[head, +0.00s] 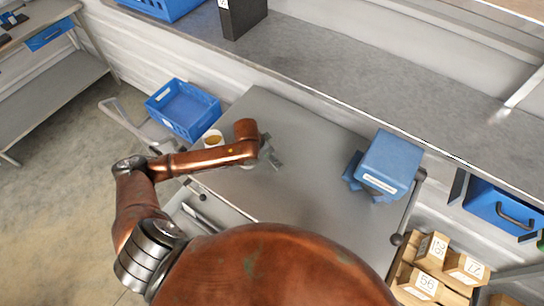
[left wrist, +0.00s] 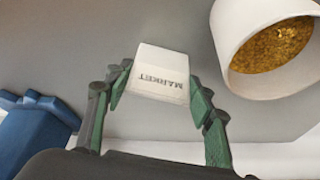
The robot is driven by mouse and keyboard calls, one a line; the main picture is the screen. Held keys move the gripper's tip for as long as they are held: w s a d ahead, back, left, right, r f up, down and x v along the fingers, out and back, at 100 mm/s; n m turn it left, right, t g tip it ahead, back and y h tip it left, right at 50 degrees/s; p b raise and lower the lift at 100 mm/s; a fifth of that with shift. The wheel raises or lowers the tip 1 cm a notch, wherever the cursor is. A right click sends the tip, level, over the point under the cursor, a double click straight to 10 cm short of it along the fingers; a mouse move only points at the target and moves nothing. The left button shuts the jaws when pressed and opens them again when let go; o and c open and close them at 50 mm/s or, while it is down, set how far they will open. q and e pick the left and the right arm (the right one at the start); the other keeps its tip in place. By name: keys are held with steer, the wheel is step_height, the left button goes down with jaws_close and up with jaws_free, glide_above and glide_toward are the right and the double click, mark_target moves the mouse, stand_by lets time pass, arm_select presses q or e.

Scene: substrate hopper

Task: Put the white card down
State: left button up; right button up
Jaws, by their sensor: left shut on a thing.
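The white card (left wrist: 160,72) has the word "MARKET" on it, upside down in the left wrist view. My left gripper (left wrist: 160,88) is shut on the card, with one green-grey finger at each side of it. In the head view my left gripper (head: 272,153) is over the grey metal table (head: 300,190), right of a white cup (head: 213,139). The card cannot be made out in the head view. Whether it touches the table is not clear. My right gripper is not in view.
The cup (left wrist: 225,40) holds golden grains. A blue hopper-like box (head: 390,162) stands at the table's right. A blue crate (head: 184,108) is beyond the left edge. Numbered wooden blocks (head: 435,250) are at lower right. The table's middle is clear.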

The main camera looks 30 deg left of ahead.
arm_select(q)
steer(key=shift+f, duration=0.1)
steer(key=o, duration=0.9)
